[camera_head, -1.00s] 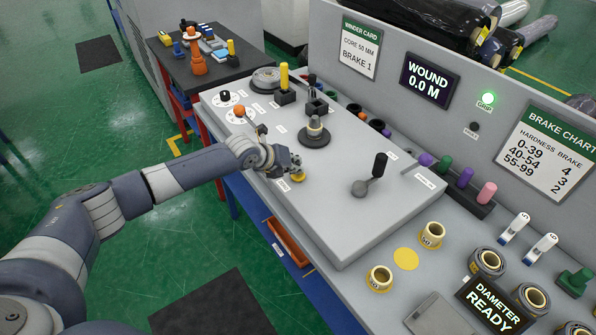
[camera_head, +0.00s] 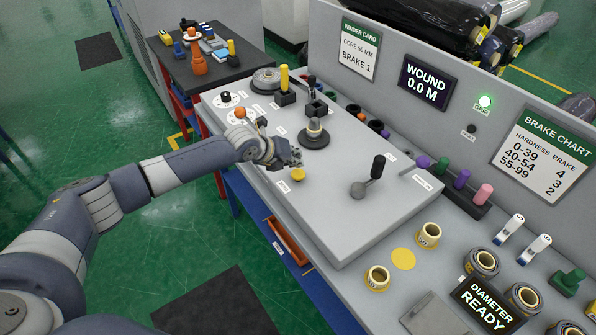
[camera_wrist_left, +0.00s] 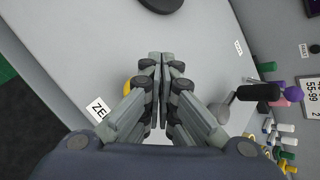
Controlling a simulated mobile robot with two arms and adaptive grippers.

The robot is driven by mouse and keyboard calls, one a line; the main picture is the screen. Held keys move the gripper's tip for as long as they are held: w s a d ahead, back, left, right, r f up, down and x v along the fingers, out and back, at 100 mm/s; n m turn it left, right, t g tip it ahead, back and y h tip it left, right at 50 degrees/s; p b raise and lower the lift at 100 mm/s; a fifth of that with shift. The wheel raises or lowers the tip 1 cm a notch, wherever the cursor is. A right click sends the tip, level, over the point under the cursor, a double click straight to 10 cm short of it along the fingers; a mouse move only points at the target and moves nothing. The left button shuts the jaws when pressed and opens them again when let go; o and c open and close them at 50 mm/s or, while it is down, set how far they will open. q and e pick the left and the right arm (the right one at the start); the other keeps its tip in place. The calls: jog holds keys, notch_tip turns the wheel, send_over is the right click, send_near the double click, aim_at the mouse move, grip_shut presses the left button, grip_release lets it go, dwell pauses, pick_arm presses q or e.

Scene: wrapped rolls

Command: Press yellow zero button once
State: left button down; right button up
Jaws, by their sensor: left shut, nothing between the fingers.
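The yellow zero button (camera_head: 298,174) is a small round cap on the grey sloped panel (camera_head: 330,215), near the panel's front edge. A white label stands beside it. In the left wrist view the button (camera_wrist_left: 127,88) is partly hidden behind my left gripper's finger, next to a label (camera_wrist_left: 98,109) of which "ZE" shows. My left gripper (camera_head: 293,157) is shut and empty. It is above the panel, a little behind the button and apart from it in the head view. My right gripper is not in view. The display (camera_head: 429,80) reads "WOUND 0.0 M".
A black-handled lever (camera_head: 372,175) stands on the panel to the right. A black round base with a grey knob (camera_head: 314,134) is just behind my left gripper.

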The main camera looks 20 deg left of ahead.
aim_at(295, 172)
pick_arm(q)
notch_tip(295, 172, up, 4)
jog(key=shift+r+p, duration=0.1)
jog(key=shift+p, duration=1.1)
